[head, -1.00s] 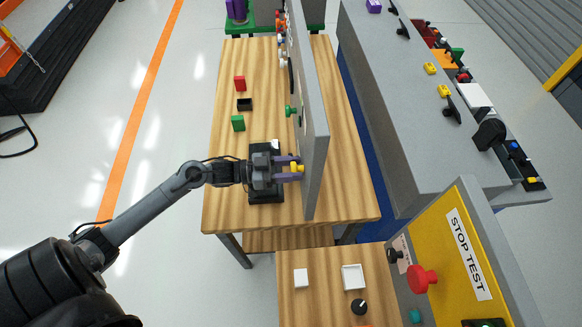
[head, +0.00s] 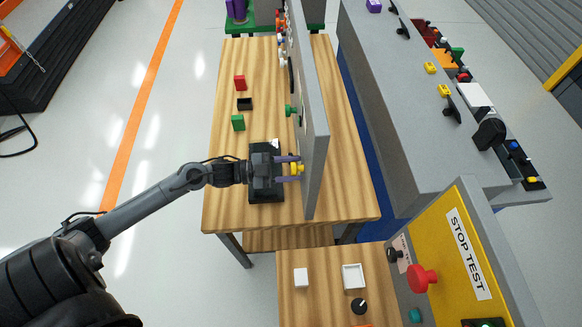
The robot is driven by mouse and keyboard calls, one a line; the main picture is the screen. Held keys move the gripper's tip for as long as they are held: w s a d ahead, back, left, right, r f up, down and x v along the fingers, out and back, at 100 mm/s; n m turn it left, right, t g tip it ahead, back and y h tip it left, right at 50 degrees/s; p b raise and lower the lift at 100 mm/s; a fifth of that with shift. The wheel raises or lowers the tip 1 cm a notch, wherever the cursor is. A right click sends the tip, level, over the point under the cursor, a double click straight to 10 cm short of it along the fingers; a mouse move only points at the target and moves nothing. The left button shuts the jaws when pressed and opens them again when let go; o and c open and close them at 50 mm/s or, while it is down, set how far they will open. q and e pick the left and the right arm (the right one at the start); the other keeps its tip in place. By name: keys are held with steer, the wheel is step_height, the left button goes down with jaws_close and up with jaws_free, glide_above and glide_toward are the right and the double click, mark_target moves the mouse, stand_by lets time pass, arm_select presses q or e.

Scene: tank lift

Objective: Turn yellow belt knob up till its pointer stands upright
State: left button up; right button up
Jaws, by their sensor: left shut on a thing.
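The yellow belt knob (head: 297,169) sticks out from the left face of the upright grey panel (head: 314,150), near the panel's front end. My left gripper (head: 294,168) reaches it from the left, with its purple fingers on either side of the knob and shut on it. The fingers hide part of the knob, and I cannot make out its pointer. My right gripper is not in view.
A green knob (head: 290,110) is farther back on the same panel. Red (head: 239,82), black (head: 244,104) and green (head: 238,122) blocks lie on the wooden table (head: 225,190). A dark box (head: 266,192) is under my left gripper. A STOP TEST panel (head: 450,245) stands front right.

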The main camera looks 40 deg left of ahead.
arm_select(q)
steer(key=m, duration=0.3)
steer(key=shift+d+m, duration=0.1)
steer(key=shift+m, duration=0.3)
steer(key=m+b, duration=0.1)
steer(key=m, duration=0.1)
steer(key=shift+m, duration=0.3)
steer(key=m+b, duration=0.1)
steer(key=m, duration=0.2)
steer(key=shift+m, duration=0.9)
steer(key=o, duration=1)
steer(key=shift+o, duration=0.2)
steer(key=shift+s+f, duration=0.1)
